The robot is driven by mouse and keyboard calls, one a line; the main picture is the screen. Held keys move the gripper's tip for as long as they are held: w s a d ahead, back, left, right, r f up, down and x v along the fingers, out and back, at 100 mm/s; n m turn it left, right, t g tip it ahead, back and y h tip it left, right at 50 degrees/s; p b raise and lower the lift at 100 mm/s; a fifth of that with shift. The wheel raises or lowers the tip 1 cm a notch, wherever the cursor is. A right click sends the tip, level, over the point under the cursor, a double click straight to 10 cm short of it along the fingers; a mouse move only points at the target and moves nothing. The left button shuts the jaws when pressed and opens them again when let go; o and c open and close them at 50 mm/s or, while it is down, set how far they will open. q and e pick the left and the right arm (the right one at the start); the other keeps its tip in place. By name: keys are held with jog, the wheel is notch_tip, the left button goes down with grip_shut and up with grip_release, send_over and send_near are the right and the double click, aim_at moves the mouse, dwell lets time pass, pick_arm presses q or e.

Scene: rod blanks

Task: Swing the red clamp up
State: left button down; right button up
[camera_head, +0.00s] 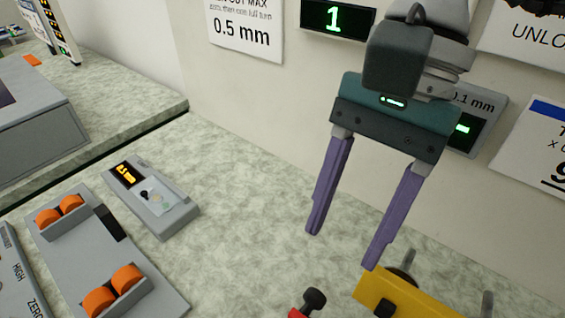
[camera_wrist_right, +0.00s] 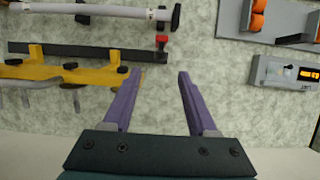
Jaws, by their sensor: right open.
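The red clamp (camera_head: 296,313) shows only in part at the bottom edge of the head view, with a dark round knob (camera_head: 314,298) beside it. In the right wrist view a small red piece (camera_wrist_right: 162,40) stands near the right end of a black bar, beyond my fingertips. I cannot tell whether the clamp is up or down. My right gripper (camera_head: 343,248), with purple fingers, is open and empty above the bench; it also shows in the right wrist view (camera_wrist_right: 160,76). It is apart from the clamp. My left gripper is not in view.
A yellow part (camera_head: 405,297) with dark knobs lies at the lower right, close to my right fingers. A pale rod (camera_wrist_right: 95,10) runs beyond the black bar (camera_wrist_right: 90,50). A grey stand with orange rollers (camera_head: 75,250) and a small display box (camera_head: 150,195) lie left. A wall stands behind.

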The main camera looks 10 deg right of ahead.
aim_at(318, 291)
jog(key=x, duration=0.7)
jog(key=shift+a+f+p, duration=0.2)
jog(key=shift+p, duration=0.1)
grip_shut()
dwell(1.0)
